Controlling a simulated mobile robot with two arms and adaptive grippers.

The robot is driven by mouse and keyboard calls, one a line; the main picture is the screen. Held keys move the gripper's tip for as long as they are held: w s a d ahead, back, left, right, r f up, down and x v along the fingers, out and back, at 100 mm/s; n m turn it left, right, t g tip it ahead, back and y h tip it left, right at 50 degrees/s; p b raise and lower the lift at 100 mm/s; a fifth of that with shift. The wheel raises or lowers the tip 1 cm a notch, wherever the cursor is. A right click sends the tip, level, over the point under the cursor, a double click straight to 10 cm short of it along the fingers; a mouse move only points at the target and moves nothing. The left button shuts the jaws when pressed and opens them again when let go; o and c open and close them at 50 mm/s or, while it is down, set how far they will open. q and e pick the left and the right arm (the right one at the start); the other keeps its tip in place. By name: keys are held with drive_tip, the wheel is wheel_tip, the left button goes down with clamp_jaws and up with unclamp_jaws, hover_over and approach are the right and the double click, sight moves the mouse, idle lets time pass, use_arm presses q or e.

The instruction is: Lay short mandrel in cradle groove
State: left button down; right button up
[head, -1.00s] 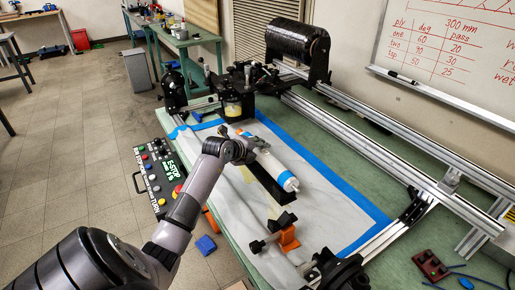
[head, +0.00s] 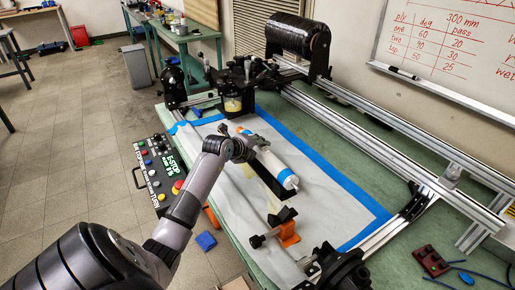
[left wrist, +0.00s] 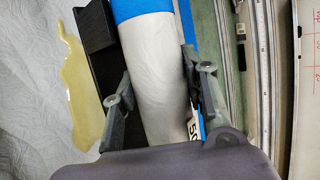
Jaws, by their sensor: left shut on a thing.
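The short mandrel (head: 276,165) is a pale cylinder with blue bands near its ends. My left gripper (head: 243,150) is shut on it; in the left wrist view its two fingers (left wrist: 160,98) lie on either side of the pale body. A long black cradle (head: 266,187) lies under or beside the mandrel on the white sheet. In the left wrist view the black cradle (left wrist: 95,30) shows along the mandrel's left side. The mandrel covers part of it, so I cannot tell whether it rests in the groove. My right gripper is not in view.
An orange stand with a black top (head: 288,229) stands near the front. A yellow resin puddle (left wrist: 72,80) lies left of the cradle. Metal rails (head: 375,135) run along the right. A control box (head: 160,172) is at the table's left edge.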

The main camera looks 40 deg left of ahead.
use_arm(q)
drive_tip(key=c, duration=0.9)
unclamp_jaws()
drive_tip(key=shift+o, duration=0.2)
drive_tip(key=shift+f, duration=0.15)
drive_tip(key=shift+s, duration=0.1)
drive_tip(key=v, duration=1.2)
